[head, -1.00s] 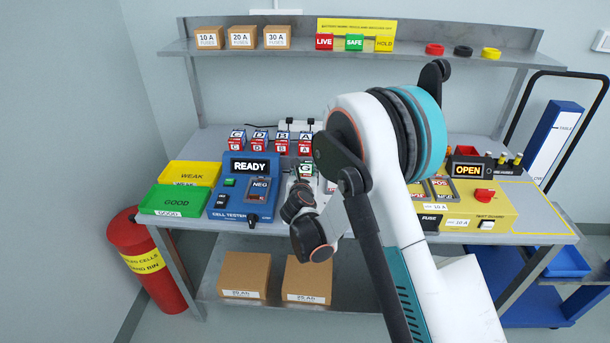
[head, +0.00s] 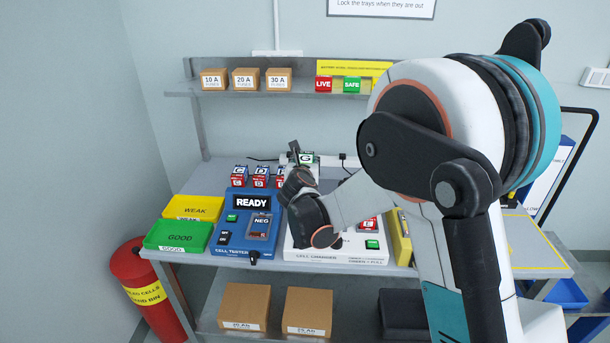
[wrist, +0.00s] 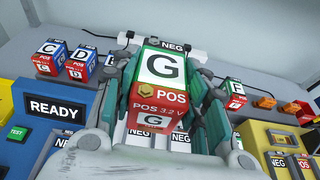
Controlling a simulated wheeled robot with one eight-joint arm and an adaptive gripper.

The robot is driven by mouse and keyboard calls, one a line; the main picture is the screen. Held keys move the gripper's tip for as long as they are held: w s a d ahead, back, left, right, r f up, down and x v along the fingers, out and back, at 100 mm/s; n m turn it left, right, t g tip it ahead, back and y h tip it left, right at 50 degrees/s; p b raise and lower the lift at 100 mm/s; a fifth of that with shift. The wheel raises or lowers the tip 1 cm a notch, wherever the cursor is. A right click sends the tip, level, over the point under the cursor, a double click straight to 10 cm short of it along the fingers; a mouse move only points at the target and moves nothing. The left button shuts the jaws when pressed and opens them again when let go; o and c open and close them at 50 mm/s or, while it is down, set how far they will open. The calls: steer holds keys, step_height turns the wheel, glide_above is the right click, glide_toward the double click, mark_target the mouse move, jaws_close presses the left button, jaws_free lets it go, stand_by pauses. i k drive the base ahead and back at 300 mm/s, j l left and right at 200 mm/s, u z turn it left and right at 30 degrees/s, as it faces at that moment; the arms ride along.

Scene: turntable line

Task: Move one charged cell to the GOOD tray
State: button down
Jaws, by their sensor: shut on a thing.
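My gripper (wrist: 163,100) is shut on the cell marked G (wrist: 163,68), with a finger on each side. The cell has a green and white top and a red POS face reading 3.2 V. In the head view the cell (head: 306,158) shows above my wrist, which partly hides it, and appears held above the bench. The green GOOD tray (head: 153,237) lies at the bench's front left, left of my gripper, and looks empty. The white cell charger (head: 310,255) stands below my arm, partly covered by it.
The yellow WEAK tray (head: 170,212) sits behind the GOOD tray. The blue cell tester (head: 228,226), reading READY, stands between the trays and the charger. Cells C (wrist: 47,52) and D (wrist: 80,60) stand behind. Cell F (wrist: 236,92) is to the right. A shelf (head: 300,88) crosses above.

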mark_target(166, 236)
steer(key=j, duration=0.8)
steer(key=k+j, duration=0.15)
steer(key=j, duration=1.4)
steer(key=k, duration=0.05)
